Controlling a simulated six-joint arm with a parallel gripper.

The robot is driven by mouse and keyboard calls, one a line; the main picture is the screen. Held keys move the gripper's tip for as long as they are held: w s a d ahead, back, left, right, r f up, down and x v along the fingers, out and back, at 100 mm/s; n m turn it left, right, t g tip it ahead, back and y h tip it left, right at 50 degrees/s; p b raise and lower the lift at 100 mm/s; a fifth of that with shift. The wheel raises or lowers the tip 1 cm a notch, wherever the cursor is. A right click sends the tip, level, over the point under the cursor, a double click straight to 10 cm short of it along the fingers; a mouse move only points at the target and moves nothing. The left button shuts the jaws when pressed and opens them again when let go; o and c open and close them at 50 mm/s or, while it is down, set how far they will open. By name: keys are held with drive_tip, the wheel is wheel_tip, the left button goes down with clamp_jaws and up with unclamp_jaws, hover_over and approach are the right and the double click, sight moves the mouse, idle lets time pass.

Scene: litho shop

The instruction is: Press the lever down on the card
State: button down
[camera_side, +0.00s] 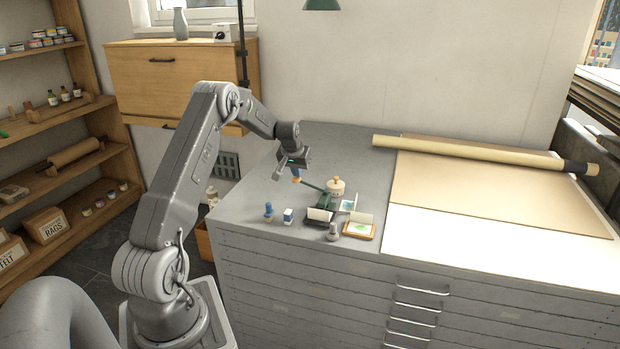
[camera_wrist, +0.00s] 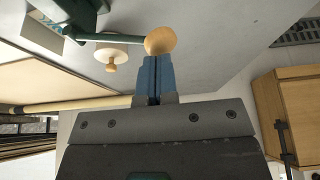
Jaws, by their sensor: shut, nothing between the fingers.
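The press has a green lever (camera_side: 312,186) that slopes up and left from its green body (camera_side: 327,200) to a round wooden knob. In the wrist view the lever (camera_wrist: 108,37), the knob (camera_wrist: 160,40) and part of the press body (camera_wrist: 62,10) show. A card (camera_side: 348,206) with a blue print lies beside the press body; I cannot tell how much is under it. My gripper (camera_side: 296,172) is shut and empty, right at the knob. In the wrist view its blue fingertips (camera_wrist: 154,62) meet the knob's edge; contact is not certain.
Blue and white stamps (camera_side: 268,211), a dark ink pad (camera_side: 319,216), a grey-handled stamp (camera_side: 333,232) and a wood-framed pad (camera_side: 360,230) stand in front. The grey cabinet top (camera_side: 250,190) is clear to the left.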

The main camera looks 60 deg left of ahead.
drive_tip(key=shift+s+f, duration=0.1)
drive_tip(key=shift+f, duration=0.1)
drive_tip(key=shift+s+a+f, duration=0.1)
drive_tip(key=shift+a+f, duration=0.05)
drive_tip(key=shift+f, duration=0.15)
drive_tip(key=shift+s+a+f, duration=0.1)
drive_tip(key=shift+f, duration=0.3)
idle(0.5)
drive_tip(key=shift+r, duration=0.1)
idle(0.3)
wheel_tip(320, 180, up, 10)
idle(1.5)
